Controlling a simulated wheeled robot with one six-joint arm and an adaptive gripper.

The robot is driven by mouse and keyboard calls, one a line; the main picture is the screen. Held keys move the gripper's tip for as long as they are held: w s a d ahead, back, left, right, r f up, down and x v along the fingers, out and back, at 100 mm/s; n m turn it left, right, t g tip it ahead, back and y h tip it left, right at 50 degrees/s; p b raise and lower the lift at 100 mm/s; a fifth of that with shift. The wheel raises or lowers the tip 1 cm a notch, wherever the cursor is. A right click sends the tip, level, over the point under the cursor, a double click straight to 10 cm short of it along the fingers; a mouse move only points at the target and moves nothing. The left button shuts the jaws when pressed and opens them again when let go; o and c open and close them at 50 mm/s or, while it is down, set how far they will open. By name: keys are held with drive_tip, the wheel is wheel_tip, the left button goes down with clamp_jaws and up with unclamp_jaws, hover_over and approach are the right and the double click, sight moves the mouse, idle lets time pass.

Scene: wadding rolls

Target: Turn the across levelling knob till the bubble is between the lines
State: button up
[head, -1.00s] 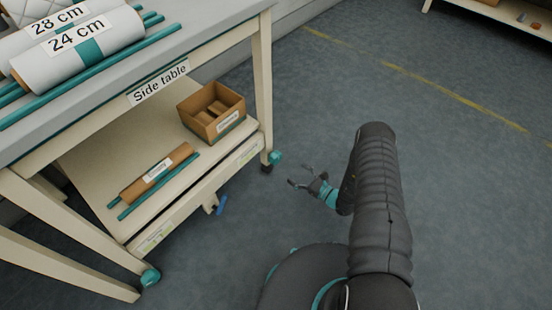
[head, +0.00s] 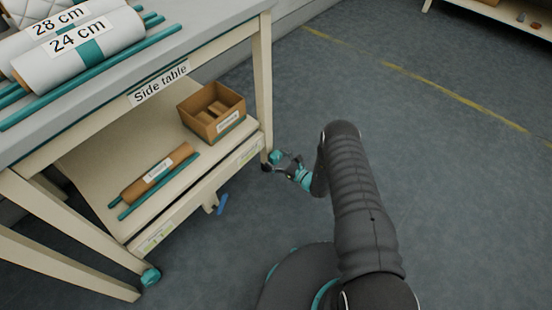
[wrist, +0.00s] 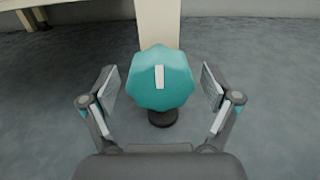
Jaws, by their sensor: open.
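A teal, many-sided levelling knob (wrist: 163,82) with a white mark sits at the foot of the table leg in the wrist view. The white mark stands nearly upright. The knob also shows in the head view (head: 274,156), partly behind my gripper (head: 286,163). In the wrist view my gripper (wrist: 160,88) is open, with one finger on each side of the knob and a gap on both sides. Small greenish strips sit on the lower shelf's edge, one near the right end (head: 248,151); no bubble or lines can be made out.
The side table (head: 160,84) carries white rolls (head: 75,58) on top. Its lower shelf holds a cardboard box (head: 211,110) and a brown roll (head: 158,173). Another teal knob (head: 150,277) is at the near leg. The floor to the right is clear.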

drive_tip(key=c, duration=1.2)
drive_tip(key=shift+o, duration=0.2)
drive_tip(key=shift+f+b, duration=0.1)
drive_tip(key=shift+b, duration=0.2)
drive_tip(key=m+b, duration=0.3)
drive_tip(key=b, duration=0.1)
drive_tip(key=shift+f+m, duration=0.15)
drive_tip(key=shift+m, duration=0.15)
drive_tip(key=m+b, duration=0.2)
drive_tip(key=m, duration=0.1)
drive_tip(key=shift+b, duration=0.3)
drive_tip(key=shift+r+m+b, duration=0.25)
drive_tip(key=shift+m+b, duration=0.6)
drive_tip(key=shift+m, duration=0.75)
